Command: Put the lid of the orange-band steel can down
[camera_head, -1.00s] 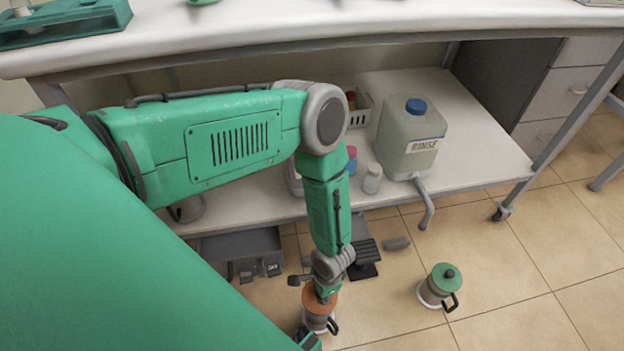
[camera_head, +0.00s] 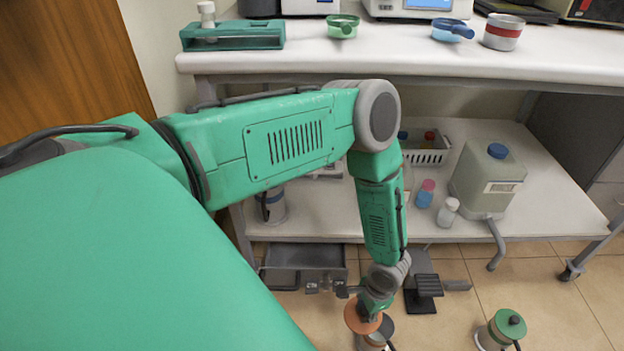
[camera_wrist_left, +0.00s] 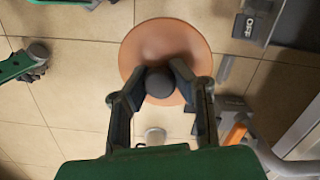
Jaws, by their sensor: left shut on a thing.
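My left gripper (camera_head: 372,306) is shut on the dark knob (camera_wrist_left: 159,82) of the orange lid (camera_head: 358,318). In the left wrist view the lid (camera_wrist_left: 165,40) is a round orange disc beyond the fingers. In the head view the lid is off the steel can (camera_head: 377,338), above and just left of its open top. The can stands at the bottom edge and is mostly cut off. An orange and grey part at the right of the wrist view may be this can. A green and grey arm part (camera_wrist_left: 25,65) at the left there may be my right gripper; its jaws are unclear.
A can with a green lid (camera_head: 500,328) stands on the floor at right. A black pedal (camera_head: 425,288) and a grey open box (camera_head: 303,262) lie behind the lid. The low shelf (camera_head: 335,220) carries a rinse canister (camera_head: 487,185) and bottles. Tiled floor (camera_head: 450,325) is clear between the cans.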

